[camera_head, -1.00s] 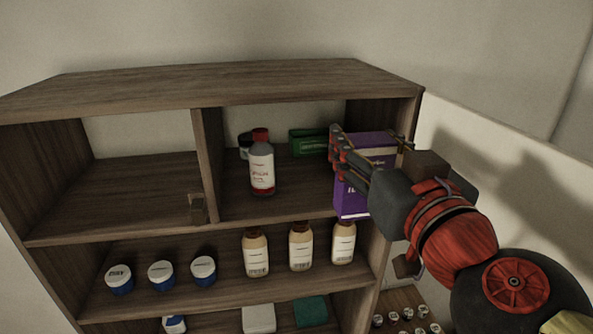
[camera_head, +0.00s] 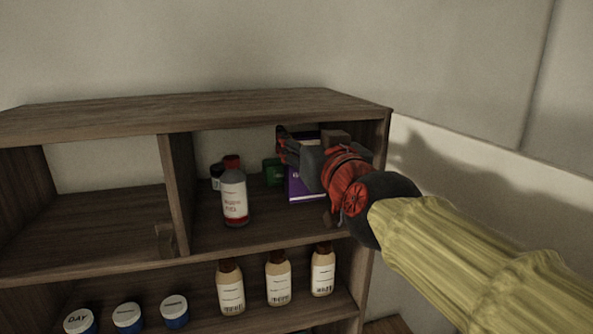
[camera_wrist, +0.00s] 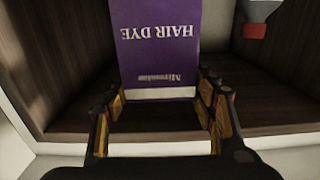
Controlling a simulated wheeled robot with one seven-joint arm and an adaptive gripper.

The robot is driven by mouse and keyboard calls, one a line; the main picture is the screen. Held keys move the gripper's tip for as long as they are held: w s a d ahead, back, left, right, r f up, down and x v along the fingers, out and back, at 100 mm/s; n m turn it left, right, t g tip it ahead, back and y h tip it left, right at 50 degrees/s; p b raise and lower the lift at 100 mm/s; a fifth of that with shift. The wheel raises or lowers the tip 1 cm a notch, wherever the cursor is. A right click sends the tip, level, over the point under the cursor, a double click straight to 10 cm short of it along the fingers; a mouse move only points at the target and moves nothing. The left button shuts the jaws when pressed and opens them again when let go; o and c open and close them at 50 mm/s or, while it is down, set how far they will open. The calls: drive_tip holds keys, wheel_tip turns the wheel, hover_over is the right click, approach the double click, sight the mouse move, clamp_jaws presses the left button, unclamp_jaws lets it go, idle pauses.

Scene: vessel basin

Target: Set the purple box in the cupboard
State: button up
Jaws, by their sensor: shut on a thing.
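The purple box (camera_head: 303,190) is inside the upper right compartment of the wooden cupboard (camera_head: 230,108), near its right wall. In the head view most of the box is behind my gripper (camera_head: 285,150). The wrist view shows the purple box (camera_wrist: 155,45) between the fingers of my gripper (camera_wrist: 160,105), its "HAIR DYE" label upside down. My gripper is shut on it. Whether the box touches the shelf floor I cannot tell.
A white bottle with a red cap (camera_head: 234,195) and a smaller dark-capped bottle (camera_head: 217,175) stand left of the box. A green box (camera_head: 271,172) is behind it. Brown-capped bottles (camera_head: 278,280) and blue-based jars (camera_head: 127,317) stand on the shelf below.

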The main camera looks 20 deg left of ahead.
drive_tip(key=x, duration=0.6)
wheel_tip(320, 180, down, 7)
drive_tip(key=b, duration=0.2)
drive_tip(key=shift+s+f+b, duration=0.1)
drive_tip(key=shift+f+b, duration=0.05)
drive_tip(key=shift+b, duration=0.15)
drive_tip(key=o, duration=1.7)
drive_tip(key=v, duration=1.2)
drive_tip(key=shift+b, duration=0.4)
